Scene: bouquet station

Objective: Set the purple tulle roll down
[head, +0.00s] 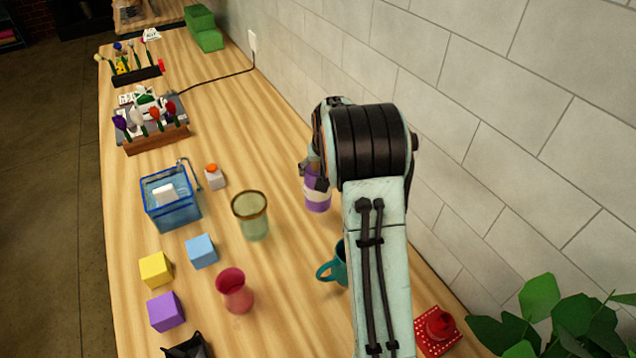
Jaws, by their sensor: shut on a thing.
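The purple tulle roll (318,196) is a purple cylinder with a pale band, in the middle of the head view near the wall side of the wooden counter. My gripper (316,178) is shut on its upper part. My arm hides part of the gripper and the roll's right side. I cannot tell whether the roll's base touches the counter.
A green glass vase (251,217) stands left of the roll, and a teal mug (334,268) stands in front, partly behind my arm. A blue basket (172,203), coloured blocks (201,251) and a red vase (234,291) are further left. The counter behind the roll is clear.

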